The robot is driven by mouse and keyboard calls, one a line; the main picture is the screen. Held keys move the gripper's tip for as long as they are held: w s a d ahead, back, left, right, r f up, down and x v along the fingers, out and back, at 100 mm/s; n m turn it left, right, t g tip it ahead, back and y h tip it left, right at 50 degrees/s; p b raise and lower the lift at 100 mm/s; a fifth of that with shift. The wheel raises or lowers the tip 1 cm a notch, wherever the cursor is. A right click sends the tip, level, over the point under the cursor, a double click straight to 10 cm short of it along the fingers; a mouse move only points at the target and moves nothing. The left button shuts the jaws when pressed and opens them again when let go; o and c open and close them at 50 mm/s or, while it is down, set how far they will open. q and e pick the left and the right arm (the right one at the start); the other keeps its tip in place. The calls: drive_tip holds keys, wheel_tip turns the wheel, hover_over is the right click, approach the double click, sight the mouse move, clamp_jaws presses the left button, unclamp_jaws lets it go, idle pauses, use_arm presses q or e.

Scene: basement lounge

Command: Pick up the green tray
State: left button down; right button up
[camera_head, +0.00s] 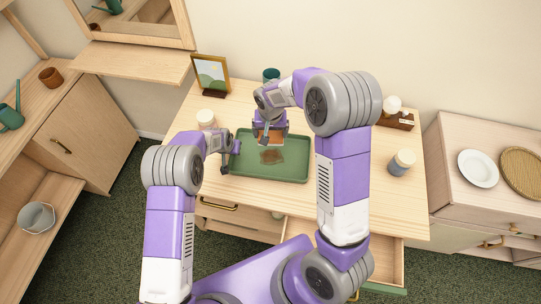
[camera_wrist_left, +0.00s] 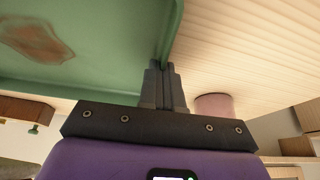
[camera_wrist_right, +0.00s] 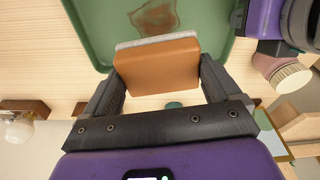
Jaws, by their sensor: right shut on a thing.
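The green tray (camera_head: 290,171) lies on the wooden table, with a brown stain (camera_head: 271,157) on its floor; the stain also shows in the left wrist view (camera_wrist_left: 40,42). My left gripper (camera_head: 226,166) is at the tray's left rim. In the left wrist view its fingers (camera_wrist_left: 162,75) are close together at the rim, but whether they pinch it is unclear. My right gripper (camera_wrist_right: 157,80) is shut on an orange-brown block with a pale grey face (camera_wrist_right: 158,68), perhaps a sponge. It holds this over the back part of the tray, behind the stain.
A picture frame (camera_head: 211,75), a teal cup (camera_head: 271,75) and a lidded jar (camera_head: 206,118) stand behind the tray. Another jar (camera_head: 401,163) and a wooden caddy (camera_head: 397,119) are at the right. An open drawer (camera_head: 385,255) juts out below the table at the front right.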

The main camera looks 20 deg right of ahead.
use_arm(q)
wheel_tip(320, 180, up, 10)
drive_tip(key=f, duration=0.1)
drive_tip(key=shift+f, duration=4.4)
idle(0.5)
